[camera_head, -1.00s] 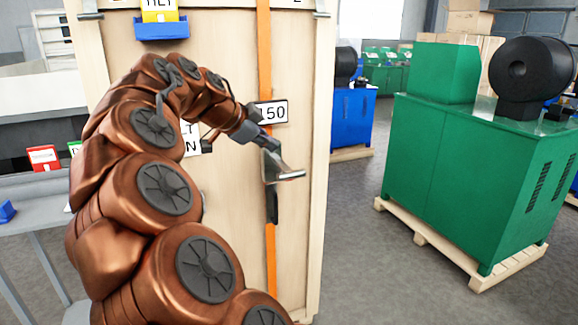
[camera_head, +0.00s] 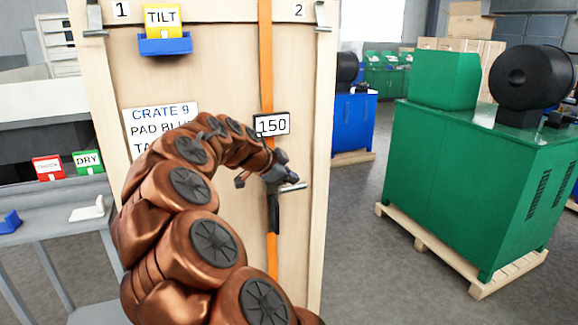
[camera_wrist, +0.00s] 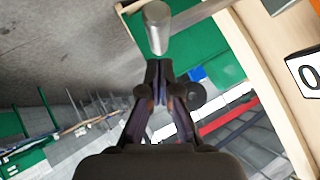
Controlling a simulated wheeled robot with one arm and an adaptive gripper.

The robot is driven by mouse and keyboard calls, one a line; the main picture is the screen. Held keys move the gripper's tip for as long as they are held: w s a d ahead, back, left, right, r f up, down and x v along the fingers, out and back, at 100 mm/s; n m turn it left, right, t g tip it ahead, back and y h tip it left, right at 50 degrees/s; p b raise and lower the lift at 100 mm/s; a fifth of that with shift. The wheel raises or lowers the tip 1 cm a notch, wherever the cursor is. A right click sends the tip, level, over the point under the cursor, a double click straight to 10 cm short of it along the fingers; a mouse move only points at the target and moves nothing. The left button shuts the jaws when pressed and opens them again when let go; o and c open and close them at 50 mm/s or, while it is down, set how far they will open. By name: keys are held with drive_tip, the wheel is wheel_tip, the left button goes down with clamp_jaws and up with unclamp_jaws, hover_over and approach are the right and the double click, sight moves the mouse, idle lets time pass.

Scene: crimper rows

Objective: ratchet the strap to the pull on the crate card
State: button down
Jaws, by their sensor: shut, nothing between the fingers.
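The orange strap (camera_head: 265,60) runs down the front of the wooden crate, with a dark ratchet (camera_head: 273,215) on it. The ratchet's silver handle bar (camera_head: 294,187) sticks out to the right; its rounded end (camera_wrist: 157,28) also shows in the wrist view. My gripper (camera_head: 283,177) is at the handle. In the wrist view its fingers (camera_wrist: 158,68) are shut and empty, close to the bar end; I cannot tell whether they touch. A display (camera_head: 272,125) on the strap reads 150. The crate card (camera_head: 160,112) reads CRATE 9, PAD BLU, TA; my arm hides the rest.
A yellow TILT card (camera_head: 163,20) sits in a blue holder on the crate. Red and green DRY (camera_head: 88,162) boxes stand on a grey bench at left. A green machine (camera_head: 460,180) on a pallet stands at right, with open floor between.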

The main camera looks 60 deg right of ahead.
drive_tip(key=shift+w+d+f, duration=0.2)
drive_tip(key=shift+f, duration=0.45)
